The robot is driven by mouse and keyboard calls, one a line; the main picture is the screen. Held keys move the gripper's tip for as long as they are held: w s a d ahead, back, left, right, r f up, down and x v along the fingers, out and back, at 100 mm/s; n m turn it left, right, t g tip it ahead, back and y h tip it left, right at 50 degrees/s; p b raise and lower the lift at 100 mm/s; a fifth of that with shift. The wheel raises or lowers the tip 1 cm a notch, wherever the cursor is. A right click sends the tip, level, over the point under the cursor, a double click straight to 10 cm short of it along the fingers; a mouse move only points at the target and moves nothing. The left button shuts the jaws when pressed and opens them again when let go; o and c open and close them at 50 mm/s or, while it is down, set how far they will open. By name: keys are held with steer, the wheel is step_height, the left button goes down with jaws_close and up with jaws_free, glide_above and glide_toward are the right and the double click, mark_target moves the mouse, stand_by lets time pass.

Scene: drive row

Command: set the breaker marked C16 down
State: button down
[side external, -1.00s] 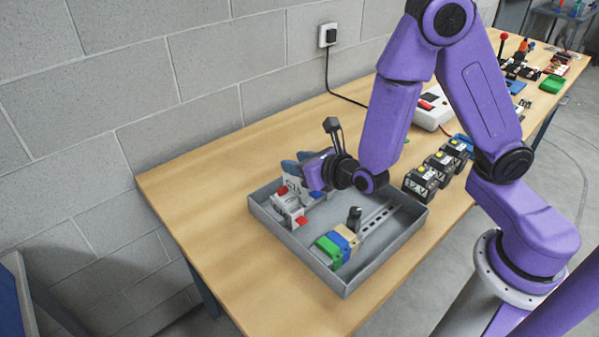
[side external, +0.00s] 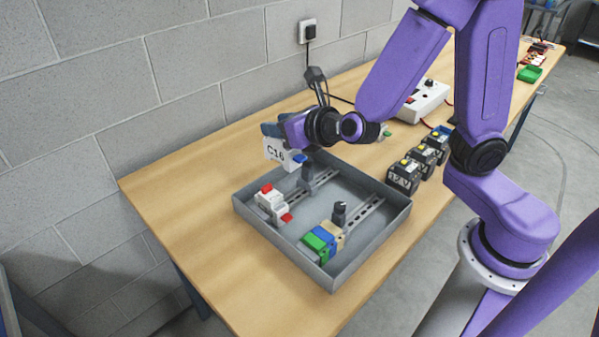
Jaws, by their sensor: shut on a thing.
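The white breaker marked C16 (side external: 276,154), with a blue part at its side, hangs above the back left edge of the grey tray (side external: 372,253). My gripper (side external: 284,134) is shut on it from above and hides its upper part. The breaker looks slightly tilted and clear of the rail below. In the tray, a white breaker with red parts (side external: 271,206) sits at the left end of the back rail (side external: 322,181). A dark upright block (side external: 307,174) stands further along that rail.
Green, blue and tan terminal blocks (side external: 322,240) and a dark end piece (side external: 339,212) sit on the front rail (side external: 362,213). A white box (side external: 425,100) is behind. The wooden table (side external: 165,205) is bare at left.

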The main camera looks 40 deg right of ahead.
steer(key=r, duration=0.3)
steer(key=shift+d+r, duration=0.15)
steer(key=shift+d, duration=0.25)
steer(key=s+d+m+g+h, duration=0.2)
steer(key=s+d+m+h, duration=0.3)
steer(key=d, duration=0.6)
steer(key=s+d+m+g+h, duration=0.2)
steer(key=s+d+m+h, duration=0.25)
steer(key=d, duration=0.65)
steer(key=shift+w+d+f, duration=0.65)
steer(key=shift+w+f, duration=1.4)
steer(key=shift+f, duration=1)
steer(key=shift+w+d+f, duration=0.6)
steer(key=shift+w+f, duration=1.45)
steer(key=shift+f, duration=0.95)
steer(key=shift+w+d+f, duration=0.65)
steer(key=shift+w+f, duration=1.4)
steer(key=shift+f, duration=1)
steer(key=shift+f, duration=0.1)
